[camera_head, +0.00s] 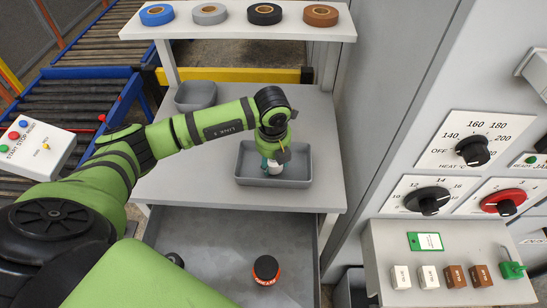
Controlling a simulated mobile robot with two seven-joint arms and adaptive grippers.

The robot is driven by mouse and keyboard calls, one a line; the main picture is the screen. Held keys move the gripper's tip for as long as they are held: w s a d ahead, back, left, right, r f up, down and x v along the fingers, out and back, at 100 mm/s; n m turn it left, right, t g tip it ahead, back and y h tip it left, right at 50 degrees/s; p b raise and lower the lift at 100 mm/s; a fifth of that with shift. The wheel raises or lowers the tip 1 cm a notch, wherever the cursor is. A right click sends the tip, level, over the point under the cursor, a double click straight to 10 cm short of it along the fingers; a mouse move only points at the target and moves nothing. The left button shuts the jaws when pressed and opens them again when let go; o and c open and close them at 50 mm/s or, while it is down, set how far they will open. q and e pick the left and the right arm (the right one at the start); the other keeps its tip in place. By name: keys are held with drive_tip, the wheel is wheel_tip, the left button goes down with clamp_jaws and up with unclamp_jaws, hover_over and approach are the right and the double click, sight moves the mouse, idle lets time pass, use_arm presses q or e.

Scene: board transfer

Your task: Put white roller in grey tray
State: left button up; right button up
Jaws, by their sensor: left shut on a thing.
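The grey tray (298,172) sits on the light grey table at the centre of the view. My left gripper (273,159) points down over the tray, with its fingers inside the tray's outline. It is shut on the white roller (274,169), of which only a small lower part shows below the fingers. I cannot tell whether the roller touches the tray floor. My right gripper is not in view.
A smaller grey bin (195,95) stands at the table's back left. A raised shelf (290,32) behind holds several tape rolls. A black and orange object (266,268) is on the lower level. A control panel (470,140) rises on the right.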

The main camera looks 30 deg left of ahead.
sight(273, 164)
use_arm(q)
drive_tip(key=shift+f, duration=0.1)
drive_tip(key=o, duration=1.2)
drive_tip(key=shift+o, duration=0.2)
drive_tip(key=shift+r, duration=0.6)
wheel_tip(273, 164, up, 11)
drive_tip(key=s+b, duration=0.1)
drive_tip(key=b, duration=0.2)
drive_tip(key=shift+s+d, duration=0.3)
drive_tip(key=shift+d, duration=0.1)
